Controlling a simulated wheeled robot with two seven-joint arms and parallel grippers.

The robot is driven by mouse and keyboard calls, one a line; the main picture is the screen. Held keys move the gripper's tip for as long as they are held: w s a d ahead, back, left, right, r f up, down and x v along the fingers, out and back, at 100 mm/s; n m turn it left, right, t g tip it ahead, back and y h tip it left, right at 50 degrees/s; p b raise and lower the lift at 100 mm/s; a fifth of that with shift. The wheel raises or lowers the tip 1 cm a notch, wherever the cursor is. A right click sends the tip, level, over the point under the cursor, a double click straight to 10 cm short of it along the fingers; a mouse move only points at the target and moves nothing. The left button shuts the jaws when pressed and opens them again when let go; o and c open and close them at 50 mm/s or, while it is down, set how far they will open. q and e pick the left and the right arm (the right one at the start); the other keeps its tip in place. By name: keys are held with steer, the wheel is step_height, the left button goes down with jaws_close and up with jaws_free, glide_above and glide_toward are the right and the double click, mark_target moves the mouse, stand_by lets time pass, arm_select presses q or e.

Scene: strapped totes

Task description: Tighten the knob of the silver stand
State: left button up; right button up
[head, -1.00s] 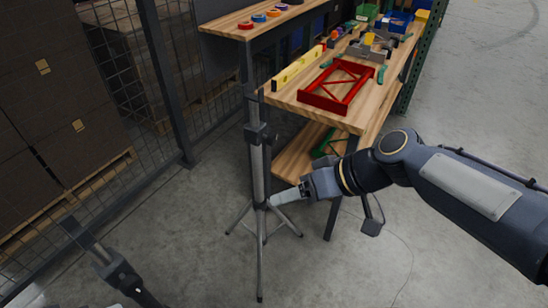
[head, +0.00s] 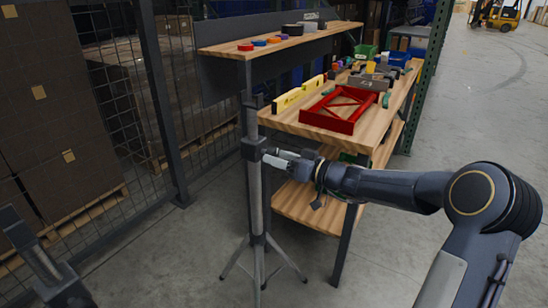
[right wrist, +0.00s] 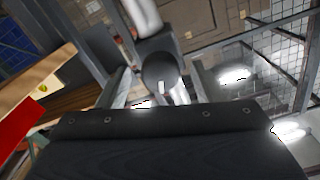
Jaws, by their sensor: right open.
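The silver stand (head: 254,200) stands upright on tripod legs, left of the workbench. A dark collar (head: 251,148) sits partway up its pole. In the right wrist view, a round dark knob (right wrist: 160,71) faces the camera on the collar, with the silver pole (right wrist: 143,18) above it in the picture. My right gripper (head: 272,156) is at collar height, pointing at the stand. In the right wrist view its open fingers (right wrist: 162,76) lie on either side of the knob, with gaps on both sides. My left gripper (head: 35,255) shows only partly at the lower left, away from the stand.
The workbench (head: 375,130) stands close right of the stand, carrying a red frame (head: 340,108), a yellow level (head: 298,94) and bins. A raised shelf (head: 285,45) is behind the stand. A mesh fence (head: 130,110) and stacked boxes are left. Floor in front is clear.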

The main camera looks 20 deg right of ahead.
steer(key=shift+x, duration=1.1)
steer(key=shift+c, duration=0.3)
steer(key=c, duration=0.9)
